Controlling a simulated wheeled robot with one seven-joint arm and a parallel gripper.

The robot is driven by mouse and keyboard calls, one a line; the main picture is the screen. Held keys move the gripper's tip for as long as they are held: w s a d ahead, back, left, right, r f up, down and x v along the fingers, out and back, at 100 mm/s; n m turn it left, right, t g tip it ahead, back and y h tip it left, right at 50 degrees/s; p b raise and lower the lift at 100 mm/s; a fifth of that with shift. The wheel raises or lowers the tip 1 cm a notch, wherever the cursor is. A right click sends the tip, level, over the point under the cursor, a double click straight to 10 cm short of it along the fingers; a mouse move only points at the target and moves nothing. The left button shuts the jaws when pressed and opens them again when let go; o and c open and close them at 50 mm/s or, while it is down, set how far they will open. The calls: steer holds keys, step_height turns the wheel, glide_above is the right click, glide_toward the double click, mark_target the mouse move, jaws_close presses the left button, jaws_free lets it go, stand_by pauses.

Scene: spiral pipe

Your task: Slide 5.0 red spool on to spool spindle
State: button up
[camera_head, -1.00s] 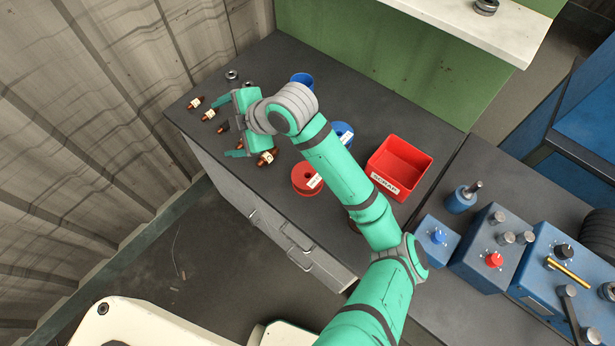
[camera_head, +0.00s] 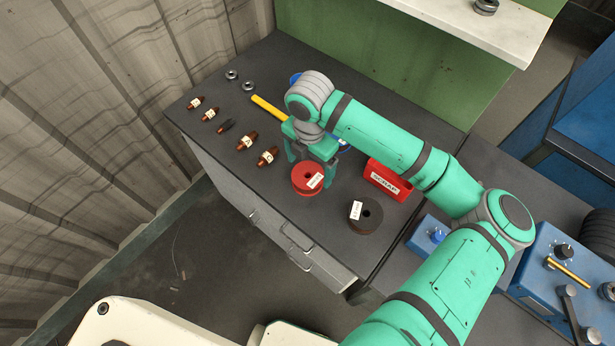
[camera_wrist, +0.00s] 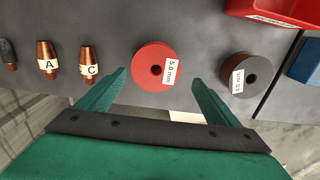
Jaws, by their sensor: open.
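The red spool (camera_head: 305,180) lies flat on the dark bench near its front edge, with a white label and a dark centre hole. In the wrist view the red spool (camera_wrist: 153,66) shows its label reading 5.0 mm. My gripper (camera_head: 311,165) is over the bench just behind and above the spool. In the wrist view my gripper (camera_wrist: 157,80) is open, its two green fingers apart on either side of the spool, apparently not touching it. I cannot make out the spool spindle; a blue machine with posts at the right is partly hidden by my arm.
A dark spool (camera_head: 363,215) lies right of the red one. A red scrap bin (camera_head: 390,182) stands behind it, partly covered by my arm. Several copper tips (camera_head: 246,141) lie to the left, and a yellow rod (camera_head: 270,110) behind. Blue control boxes (camera_head: 545,260) are at right.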

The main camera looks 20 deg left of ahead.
mark_target(308, 175)
steer(key=shift+w+a+f, duration=0.15)
steer(key=shift+f, duration=1.55)
steer(key=shift+w+a+f, duration=0.15)
steer(key=shift+f, duration=1.5)
steer(key=c, duration=1.7)
steer(key=shift+r, duration=0.15)
